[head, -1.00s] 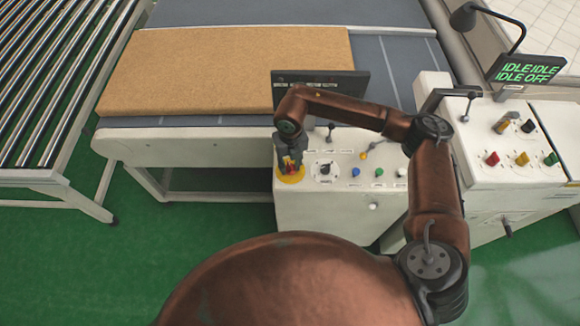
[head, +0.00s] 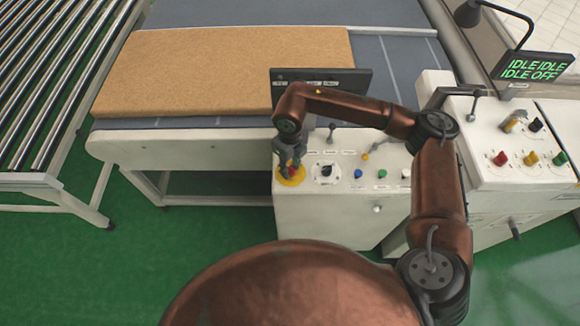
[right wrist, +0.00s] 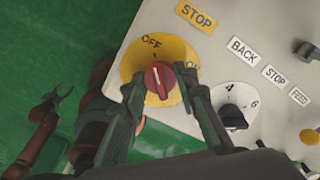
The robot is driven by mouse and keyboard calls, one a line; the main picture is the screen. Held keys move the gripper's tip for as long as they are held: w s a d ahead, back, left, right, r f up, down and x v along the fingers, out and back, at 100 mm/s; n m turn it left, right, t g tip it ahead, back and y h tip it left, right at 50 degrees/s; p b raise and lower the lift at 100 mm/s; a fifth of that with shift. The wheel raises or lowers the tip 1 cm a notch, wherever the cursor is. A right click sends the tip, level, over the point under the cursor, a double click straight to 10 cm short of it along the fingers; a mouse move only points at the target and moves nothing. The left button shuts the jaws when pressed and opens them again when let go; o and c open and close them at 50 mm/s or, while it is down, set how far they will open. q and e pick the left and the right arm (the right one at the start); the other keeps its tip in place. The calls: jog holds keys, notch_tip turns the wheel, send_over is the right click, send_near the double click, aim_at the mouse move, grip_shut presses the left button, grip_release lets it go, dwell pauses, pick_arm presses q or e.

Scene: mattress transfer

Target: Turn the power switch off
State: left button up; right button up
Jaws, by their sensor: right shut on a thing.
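The power switch is a red knob (right wrist: 160,84) on a yellow round plate (right wrist: 133,61) at the panel's corner. Its white line points up and slightly left, roughly at the word OFF. My right gripper (right wrist: 159,78) is shut on the knob, one finger on each side. In the head view the right gripper (head: 291,165) reaches down onto the yellow plate (head: 290,177) and hides most of the knob. My left gripper (right wrist: 61,97) shows at the left of the right wrist view, its fingers apart and empty, over the green floor.
A black numbered dial (head: 326,172) sits close to the switch, with several coloured buttons and small levers beyond it. A dark panel (head: 320,88) stands behind. A brown mattress (head: 220,70) lies on the conveyor.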

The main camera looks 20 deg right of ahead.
aim_at(290, 167)
jog(key=o, duration=1.2)
jog(key=shift+c, duration=0.2)
jog(key=shift+r, duration=0.1)
notch_tip(290, 167, up, 12)
